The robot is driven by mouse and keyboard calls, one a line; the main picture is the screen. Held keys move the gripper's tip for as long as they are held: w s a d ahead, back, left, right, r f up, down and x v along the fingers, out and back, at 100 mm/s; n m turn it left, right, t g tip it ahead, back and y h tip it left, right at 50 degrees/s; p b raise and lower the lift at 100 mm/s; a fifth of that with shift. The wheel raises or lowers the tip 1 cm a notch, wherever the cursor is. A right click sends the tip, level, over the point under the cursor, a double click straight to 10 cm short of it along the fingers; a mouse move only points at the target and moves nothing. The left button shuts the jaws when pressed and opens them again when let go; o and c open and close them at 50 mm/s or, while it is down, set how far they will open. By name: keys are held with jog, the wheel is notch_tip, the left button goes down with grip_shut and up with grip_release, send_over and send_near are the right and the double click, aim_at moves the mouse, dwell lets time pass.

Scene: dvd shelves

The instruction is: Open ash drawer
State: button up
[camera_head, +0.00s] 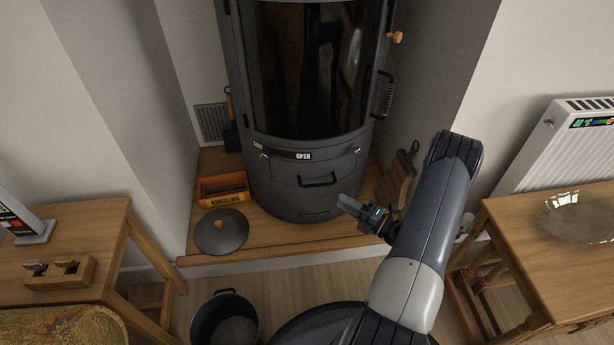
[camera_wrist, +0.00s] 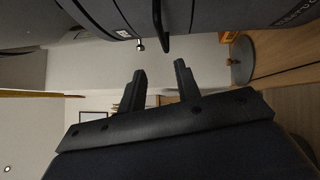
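The ash drawer is in the lower front of the dark stove (camera_head: 315,70). Its black bar handle (camera_head: 318,181) sits on the curved front and looks shut flush with the body. In the wrist view the handle (camera_wrist: 157,25) stands out from the grey stove front, just beyond and between my fingertips. My gripper (camera_head: 344,203) is to the right of and below the handle in the head view. In the wrist view my gripper (camera_wrist: 160,67) has its two fingers apart with nothing between them. The handle appears not to be touched.
A kindling box (camera_head: 222,190) and a round dark lid (camera_head: 221,231) lie on the wooden hearth left of the stove. A black bucket (camera_head: 225,318) stands on the floor in front. Wooden tables stand left (camera_head: 62,215) and right (camera_head: 545,275).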

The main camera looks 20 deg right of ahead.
aim_at(318, 185)
jog(key=shift+m+t+h, duration=0.3)
jog(key=shift+m+t, duration=0.1)
jog(key=shift+m, duration=0.1)
jog(key=x, duration=0.3)
jog(key=b+x, duration=0.1)
jog(key=x, duration=0.3)
jog(key=f+b+x, duration=0.1)
jog(key=x, duration=0.2)
jog(key=shift+w+r, duration=0.1)
jog(key=shift+w, duration=0.45)
jog(key=shift+d, duration=0.1)
jog(key=shift+c, duration=0.2)
grip_shut()
